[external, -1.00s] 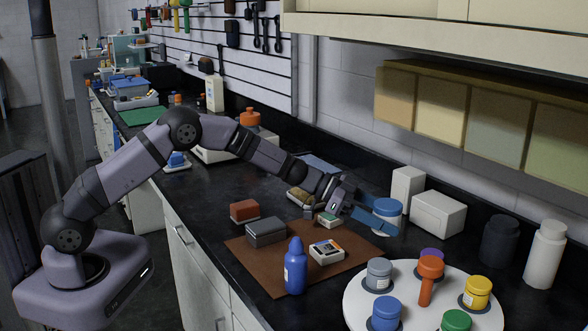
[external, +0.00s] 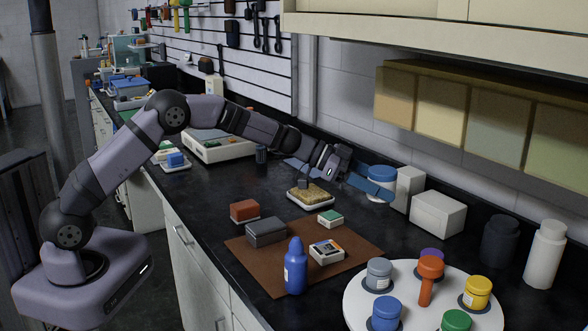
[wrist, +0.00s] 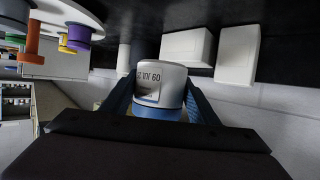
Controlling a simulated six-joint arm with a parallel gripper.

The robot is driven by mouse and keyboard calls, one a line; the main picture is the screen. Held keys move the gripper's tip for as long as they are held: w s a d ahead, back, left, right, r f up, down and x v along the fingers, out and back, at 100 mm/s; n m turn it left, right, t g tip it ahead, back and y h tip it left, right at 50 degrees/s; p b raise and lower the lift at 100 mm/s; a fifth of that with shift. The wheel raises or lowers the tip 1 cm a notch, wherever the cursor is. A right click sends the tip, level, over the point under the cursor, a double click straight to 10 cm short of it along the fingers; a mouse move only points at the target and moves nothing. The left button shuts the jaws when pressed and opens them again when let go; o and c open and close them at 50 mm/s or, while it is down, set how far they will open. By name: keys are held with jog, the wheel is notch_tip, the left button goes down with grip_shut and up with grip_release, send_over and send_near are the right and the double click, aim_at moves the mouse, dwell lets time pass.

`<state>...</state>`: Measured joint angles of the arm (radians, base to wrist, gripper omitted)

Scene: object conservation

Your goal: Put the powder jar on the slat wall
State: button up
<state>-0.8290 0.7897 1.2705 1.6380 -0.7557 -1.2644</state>
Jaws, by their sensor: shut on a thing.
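The powder jar (external: 381,185) is white with a blue lid and is held at the end of my arm, above the back of the black counter. In the wrist view the jar (wrist: 161,84) sits between the two blue fingers, its label facing the camera. My gripper (external: 368,187) is shut on the jar's sides. The slat wall (external: 262,62), white with horizontal grooves and hanging tools, is at the back left, some way from my gripper.
White boxes (external: 438,212) stand just right of the jar. A round white turntable (external: 352,302) with several coloured jars is at front right. A brown mat (external: 250,268) holds blocks, and a blue bottle (external: 295,268) stands at its front. A cream cabinet overhangs the right side.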

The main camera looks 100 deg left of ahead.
jog(key=s+a+r+n+y, duration=0.2)
jog(key=s+a, duration=0.5)
jog(key=a, duration=0.2)
jog(key=n+g+y+p, duration=0.3)
jog(key=n+g+y, duration=0.3)
jog(key=n+y, duration=0.3)
send_over(279, 178)
notch_tip(279, 178, down, 2)
jog(key=shift+a, duration=0.15)
jog(key=shift+f+b, duration=0.8)
jog(key=shift+f, duration=4.1)
jog(key=shift+f, duration=0.1)
